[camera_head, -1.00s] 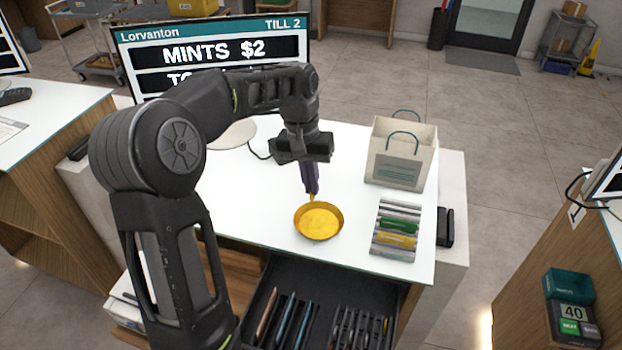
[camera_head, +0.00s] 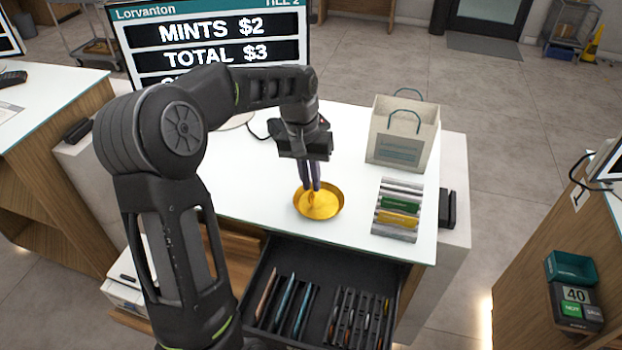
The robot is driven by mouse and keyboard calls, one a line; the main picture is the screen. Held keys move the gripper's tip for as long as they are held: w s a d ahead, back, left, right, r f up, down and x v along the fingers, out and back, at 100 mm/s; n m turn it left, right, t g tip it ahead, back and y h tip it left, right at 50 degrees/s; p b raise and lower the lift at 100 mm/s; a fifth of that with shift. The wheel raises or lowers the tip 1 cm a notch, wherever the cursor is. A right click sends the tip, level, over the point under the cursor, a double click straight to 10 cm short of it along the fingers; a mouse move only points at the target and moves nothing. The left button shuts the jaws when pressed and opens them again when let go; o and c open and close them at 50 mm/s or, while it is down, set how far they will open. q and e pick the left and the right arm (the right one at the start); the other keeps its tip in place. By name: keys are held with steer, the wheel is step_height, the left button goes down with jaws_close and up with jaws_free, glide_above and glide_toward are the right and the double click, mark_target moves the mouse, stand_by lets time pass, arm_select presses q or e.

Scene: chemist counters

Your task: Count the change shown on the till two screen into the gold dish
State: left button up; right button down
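The till two screen (camera_head: 215,45) stands at the back left. It reads MINTS $2 and TOTAL $3; the line below is mostly hidden by my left arm. The gold dish (camera_head: 330,207) sits on the white counter. My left gripper (camera_head: 312,188) points down over the dish, its fingertips low inside the rim. The two fingers show a narrow gap. A small gold shape shows at the tips; I cannot tell whether it is a coin or part of the dish. The open cash drawer (camera_head: 318,270) below holds notes on the left and coins in slots on the right. My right gripper is not in view.
A paper bag (camera_head: 403,135) stands behind and right of the dish. A rack of coloured packets (camera_head: 398,208) lies right of the dish. A small black device (camera_head: 447,208) is at the counter's right end. The counter between dish and bag is clear.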

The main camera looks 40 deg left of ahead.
arm_select(q)
steer(key=o, duration=0.3)
steer(key=shift+r, duration=0.15)
steer(key=r, duration=0.2)
steer(key=r+b, duration=0.1)
steer(key=r, duration=0.2)
steer(key=a+r, duration=0.1)
steer(key=r, duration=0.1)
steer(key=shift+s+r, duration=0.15)
steer(key=shift+r, duration=0.1)
steer(key=shift+d, duration=0.1)
stand_by(0.8)
